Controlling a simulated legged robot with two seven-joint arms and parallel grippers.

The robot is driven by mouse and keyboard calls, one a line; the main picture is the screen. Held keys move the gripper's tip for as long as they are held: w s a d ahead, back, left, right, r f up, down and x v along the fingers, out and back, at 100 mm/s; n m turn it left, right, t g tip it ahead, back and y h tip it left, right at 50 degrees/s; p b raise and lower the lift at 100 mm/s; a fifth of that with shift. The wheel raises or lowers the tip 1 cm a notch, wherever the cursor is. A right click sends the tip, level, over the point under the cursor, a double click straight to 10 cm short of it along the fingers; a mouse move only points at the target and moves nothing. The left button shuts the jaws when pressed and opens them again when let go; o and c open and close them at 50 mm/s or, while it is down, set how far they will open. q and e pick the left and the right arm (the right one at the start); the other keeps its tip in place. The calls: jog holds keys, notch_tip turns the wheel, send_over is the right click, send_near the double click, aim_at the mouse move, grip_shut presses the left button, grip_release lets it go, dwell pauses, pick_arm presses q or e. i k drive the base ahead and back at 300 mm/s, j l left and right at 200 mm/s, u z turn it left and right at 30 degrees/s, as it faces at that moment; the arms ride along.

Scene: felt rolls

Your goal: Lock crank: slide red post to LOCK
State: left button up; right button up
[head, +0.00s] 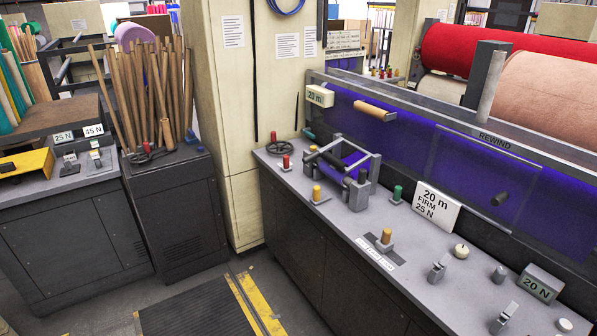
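A short red post (286,161) stands upright on a small grey base at the counter's far left end. Just behind it is a dark hand crank wheel (280,148) with a small red knob (273,136) on it. The post looks close to the wheel, but I cannot tell whether they touch. No LOCK lettering is readable near the post. Neither of my grippers is in the view.
The grey counter (340,222) carries a roller frame (343,165), yellow posts (316,194) (386,236), a green post (397,193) and a "20 m FIRM 25 N" sign (436,206). A beige pillar (232,110) borders its left end. A clear panel (480,180) stands behind.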

aim_at(286, 167)
jog(key=i+j, duration=0.2)
jog(key=i, duration=0.25)
jog(key=i+j, duration=0.2)
jog(key=i, duration=0.25)
jog(key=l+z, duration=0.05)
